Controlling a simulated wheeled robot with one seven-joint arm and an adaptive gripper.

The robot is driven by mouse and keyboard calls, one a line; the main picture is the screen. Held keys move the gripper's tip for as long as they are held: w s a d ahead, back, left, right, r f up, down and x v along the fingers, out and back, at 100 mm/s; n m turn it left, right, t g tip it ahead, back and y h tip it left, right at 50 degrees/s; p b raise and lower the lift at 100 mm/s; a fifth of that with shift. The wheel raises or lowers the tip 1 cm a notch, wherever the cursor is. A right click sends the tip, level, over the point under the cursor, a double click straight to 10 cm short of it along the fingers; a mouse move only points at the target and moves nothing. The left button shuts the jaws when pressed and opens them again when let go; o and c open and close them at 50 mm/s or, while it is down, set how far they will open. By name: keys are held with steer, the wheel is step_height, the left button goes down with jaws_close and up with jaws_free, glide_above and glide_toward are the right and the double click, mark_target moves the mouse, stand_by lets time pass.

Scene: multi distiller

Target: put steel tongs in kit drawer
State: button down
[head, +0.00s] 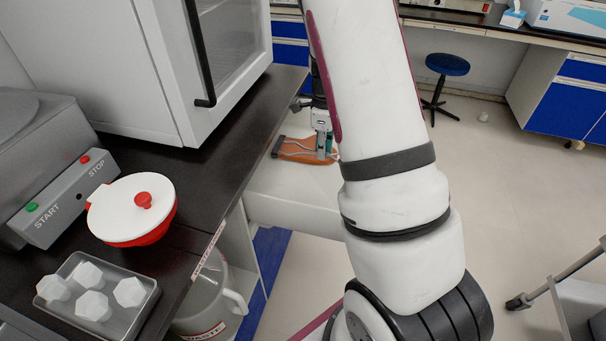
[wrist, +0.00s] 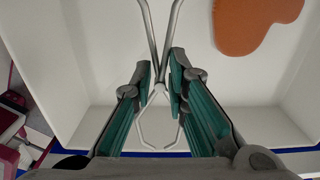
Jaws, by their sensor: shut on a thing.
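The steel tongs (wrist: 173,30) are a pair of thin silver arms crossing at a pivot, with bent loop-like ends. In the wrist view my gripper (wrist: 160,82) is shut on them near the crossing, its green-padded fingers on either side. They are over the white interior of the open kit drawer (wrist: 100,28); whether they touch its floor I cannot tell. In the head view the drawer (head: 285,183) is beyond the dark counter, with my gripper (head: 325,143) over it, partly hidden by my arm.
An orange flat piece (wrist: 245,25) lies in the drawer beside the tongs. The dark counter holds a white-lidded red bowl (head: 133,208), a clear tray (head: 125,305) of white pieces and a START/STOP machine (head: 62,200). A grey jug (head: 210,295) stands below. Floor to the right is mostly open.

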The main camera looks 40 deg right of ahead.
mark_target(319, 185)
steer(key=shift+w+f+b, duration=0.2)
steer(key=shift+f+b, duration=0.2)
steer(key=shift+f, duration=0.35)
step_height(319, 185, down, 10)
steer(key=shift+r+b, duration=0.1)
steer(key=shift+b, duration=1)
steer(key=c, duration=1.6)
jaws_free()
steer(key=shift+o, duration=0.2)
